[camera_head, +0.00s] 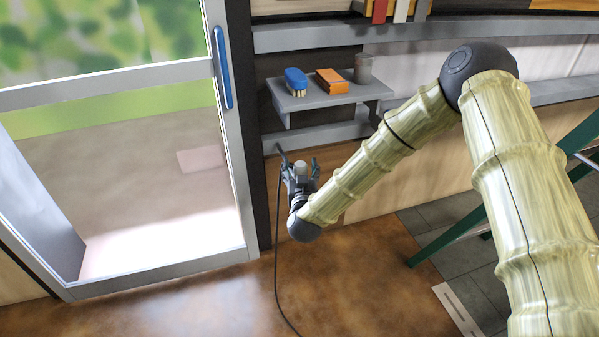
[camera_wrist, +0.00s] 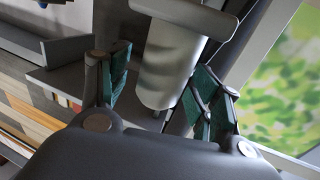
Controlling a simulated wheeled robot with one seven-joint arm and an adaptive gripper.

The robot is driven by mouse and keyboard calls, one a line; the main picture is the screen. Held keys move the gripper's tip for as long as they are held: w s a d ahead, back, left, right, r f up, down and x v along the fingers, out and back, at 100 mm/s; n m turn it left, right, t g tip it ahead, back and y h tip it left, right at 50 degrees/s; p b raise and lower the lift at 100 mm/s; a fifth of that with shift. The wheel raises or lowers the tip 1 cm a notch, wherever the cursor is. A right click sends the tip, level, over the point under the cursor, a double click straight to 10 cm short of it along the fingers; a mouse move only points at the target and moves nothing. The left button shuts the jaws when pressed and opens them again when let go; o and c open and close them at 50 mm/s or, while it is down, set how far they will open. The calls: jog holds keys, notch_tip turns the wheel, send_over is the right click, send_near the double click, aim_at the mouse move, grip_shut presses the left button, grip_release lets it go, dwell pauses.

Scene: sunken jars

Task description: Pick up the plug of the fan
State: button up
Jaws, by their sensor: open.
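My gripper (camera_head: 299,162) is open low by the wall, below the small shelf and right of the glass door. A pale grey, rounded cylindrical piece (camera_head: 300,169) sits between its fingers; it looks like the plug, but I cannot be sure. In the wrist view this piece (camera_wrist: 166,72) is large, with a wider flat plate at its top end. The green-padded fingers stand on either side of it, with a gap at the left finger; contact at the right is unclear. A dark cord (camera_head: 277,240) hangs beside my gripper to the floor. No fan is recognisable.
The grey shelf (camera_head: 325,98) above my gripper holds a blue brush (camera_head: 296,81), an orange box (camera_head: 332,81) and a grey cup (camera_head: 363,69). The glass door has a blue handle (camera_head: 222,67). Green slanted legs (camera_head: 449,236) stand at right.

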jog(key=c, duration=1.3)
jog(key=shift+r, duration=0.1)
